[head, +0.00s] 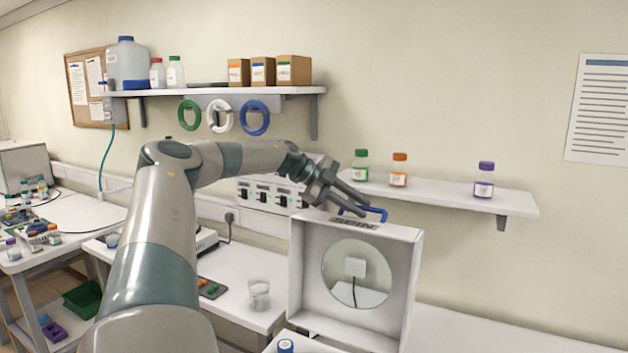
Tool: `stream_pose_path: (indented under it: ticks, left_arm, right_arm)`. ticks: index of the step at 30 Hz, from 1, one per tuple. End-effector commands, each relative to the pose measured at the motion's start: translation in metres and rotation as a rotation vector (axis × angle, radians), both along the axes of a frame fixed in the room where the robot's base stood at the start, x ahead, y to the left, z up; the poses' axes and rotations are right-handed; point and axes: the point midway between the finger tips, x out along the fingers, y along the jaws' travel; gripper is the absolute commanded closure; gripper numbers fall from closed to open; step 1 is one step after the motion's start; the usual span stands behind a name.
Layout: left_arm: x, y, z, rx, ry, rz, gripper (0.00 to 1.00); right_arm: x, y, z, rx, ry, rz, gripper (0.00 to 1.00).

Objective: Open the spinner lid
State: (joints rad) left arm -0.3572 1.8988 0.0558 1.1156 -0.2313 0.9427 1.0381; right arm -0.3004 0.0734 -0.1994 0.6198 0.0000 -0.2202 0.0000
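The spinner lid (408,285) is a white, shallow box-like cover with a round window and dark "SPIN" lettering on its top edge. It stands raised, its hollow inside facing me, and a wall socket shows through the window. A blue handle (379,213) sits at its upper edge. My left gripper (366,208) is at this handle, its two dark fingers reaching down from the left with a small gap between them. Whether they close on the handle is unclear. Only a sliver of the spinner body shows at the bottom edge. My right gripper is out of view.
A blue-capped vial (286,346) shows at the bottom edge. A glass beaker (259,294) stands on the bench left of the lid. A wall shelf (450,199) with several capped bottles is behind it. The bench at the lower right is clear.

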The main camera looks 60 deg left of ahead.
Motion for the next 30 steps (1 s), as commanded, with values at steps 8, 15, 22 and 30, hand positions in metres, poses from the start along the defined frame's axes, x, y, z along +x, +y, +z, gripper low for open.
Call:
stream_pose_path:
  ticks: [8,15,22,30]
  left_arm:
    - [-0.021,0.011,0.015,0.001,-0.003,0.001,0.81]
    - [-0.042,0.022,0.031,0.0,-0.002,0.001,0.81]
    - [-0.068,0.036,0.05,-0.001,-0.001,0.002,0.81]
    - [-0.1,0.053,0.075,-0.001,0.002,0.001,0.81]
  right_arm:
    - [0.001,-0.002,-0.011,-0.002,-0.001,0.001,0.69]
    - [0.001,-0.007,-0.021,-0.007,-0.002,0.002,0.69]
    - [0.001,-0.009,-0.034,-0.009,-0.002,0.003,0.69]
    - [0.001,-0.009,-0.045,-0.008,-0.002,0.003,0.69]
